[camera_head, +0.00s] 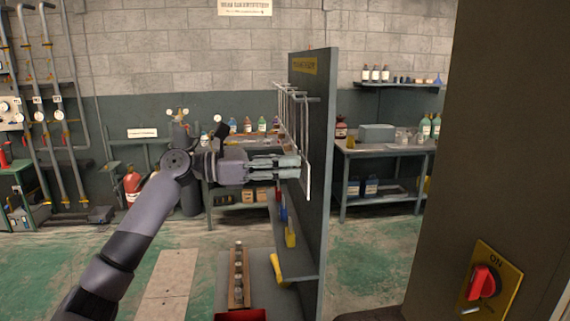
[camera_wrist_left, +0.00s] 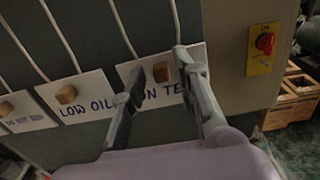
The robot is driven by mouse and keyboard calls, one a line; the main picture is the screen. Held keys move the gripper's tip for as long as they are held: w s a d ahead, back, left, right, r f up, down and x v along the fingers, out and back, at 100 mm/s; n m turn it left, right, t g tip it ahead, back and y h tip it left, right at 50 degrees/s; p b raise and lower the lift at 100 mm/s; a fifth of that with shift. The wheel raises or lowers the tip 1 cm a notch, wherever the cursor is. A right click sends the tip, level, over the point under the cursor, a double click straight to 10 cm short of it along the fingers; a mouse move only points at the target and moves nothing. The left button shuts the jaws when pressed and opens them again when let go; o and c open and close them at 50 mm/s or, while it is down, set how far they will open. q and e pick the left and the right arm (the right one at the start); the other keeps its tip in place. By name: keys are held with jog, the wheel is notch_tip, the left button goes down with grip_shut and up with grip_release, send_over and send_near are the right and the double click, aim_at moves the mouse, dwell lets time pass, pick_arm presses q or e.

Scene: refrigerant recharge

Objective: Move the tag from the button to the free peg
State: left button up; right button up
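Several tags hang on long wires side by side on the grey panel in the left wrist view. The rightmost, lettered "ON TE..." (camera_wrist_left: 150,94), has a brown block (camera_wrist_left: 161,72). Beside it hangs a "LOW OIL" tag (camera_wrist_left: 90,100). My left gripper (camera_wrist_left: 160,63) is open, its fingers apart on either side of the brown block; I cannot tell whether they touch the tag. In the head view my left gripper (camera_head: 296,167) is at the panel's wires. The pegs (camera_head: 304,98) stick out near the panel top. A red knob (camera_head: 483,281) on a yellow plate carries no visible tag.
The upright panel (camera_head: 322,150) stands in front of a workbench (camera_head: 385,150). A shelf with yellow items (camera_head: 277,268) is at its foot. A dark cabinet (camera_head: 440,150) fills the right side. A wooden crate (camera_wrist_left: 292,100) stands at right in the wrist view.

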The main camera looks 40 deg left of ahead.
pick_arm(q)
jog(key=shift+o, duration=0.6)
jog(key=v, duration=1.2)
